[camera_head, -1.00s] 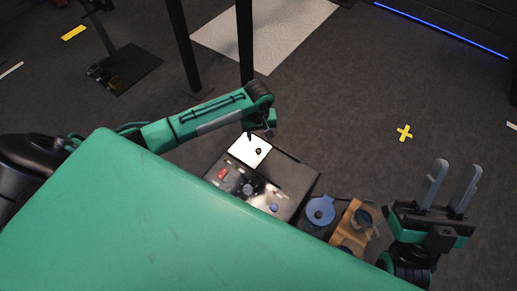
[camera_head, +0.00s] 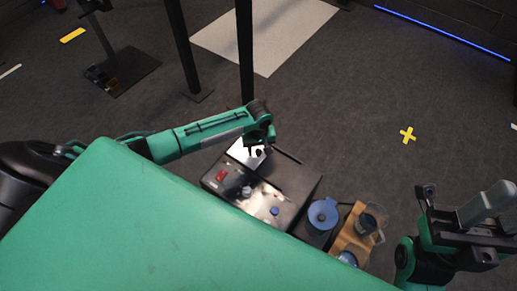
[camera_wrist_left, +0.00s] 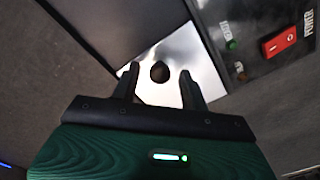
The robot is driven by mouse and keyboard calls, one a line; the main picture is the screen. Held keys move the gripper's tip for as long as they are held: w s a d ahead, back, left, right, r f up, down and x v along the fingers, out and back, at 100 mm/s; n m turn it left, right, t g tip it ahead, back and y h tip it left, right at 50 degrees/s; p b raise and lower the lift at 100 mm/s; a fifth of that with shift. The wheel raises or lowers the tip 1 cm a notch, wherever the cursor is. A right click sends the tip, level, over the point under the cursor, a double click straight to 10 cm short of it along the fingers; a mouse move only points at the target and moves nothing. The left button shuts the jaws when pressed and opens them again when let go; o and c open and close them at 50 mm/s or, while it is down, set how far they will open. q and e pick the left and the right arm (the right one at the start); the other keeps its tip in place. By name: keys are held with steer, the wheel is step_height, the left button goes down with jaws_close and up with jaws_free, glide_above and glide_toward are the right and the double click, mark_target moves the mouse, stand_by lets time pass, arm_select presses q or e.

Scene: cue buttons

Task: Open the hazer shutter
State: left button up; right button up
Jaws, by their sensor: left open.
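The hazer is a black box (camera_head: 295,172) on the floor side beyond my green body. Its bright metal shutter plate (camera_head: 236,152) carries a small black knob; in the left wrist view the plate (camera_wrist_left: 183,48) and knob (camera_wrist_left: 160,71) show clearly. My left gripper (camera_head: 262,149) is low over the plate. In the left wrist view its fingers (camera_wrist_left: 160,76) are open, one on each side of the knob, with gaps visible. My right gripper (camera_head: 465,192) is at the right, its two fingers apart and empty.
The box panel has a red power switch (camera_head: 221,176), also in the wrist view (camera_wrist_left: 279,41), and a blue button (camera_head: 274,211). A blue-lidded item (camera_head: 322,214) and a wooden stand (camera_head: 352,237) with a glass jug (camera_head: 371,219) stand to the right. Black posts rise behind.

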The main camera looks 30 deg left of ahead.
arm_select(q)
jaws_close()
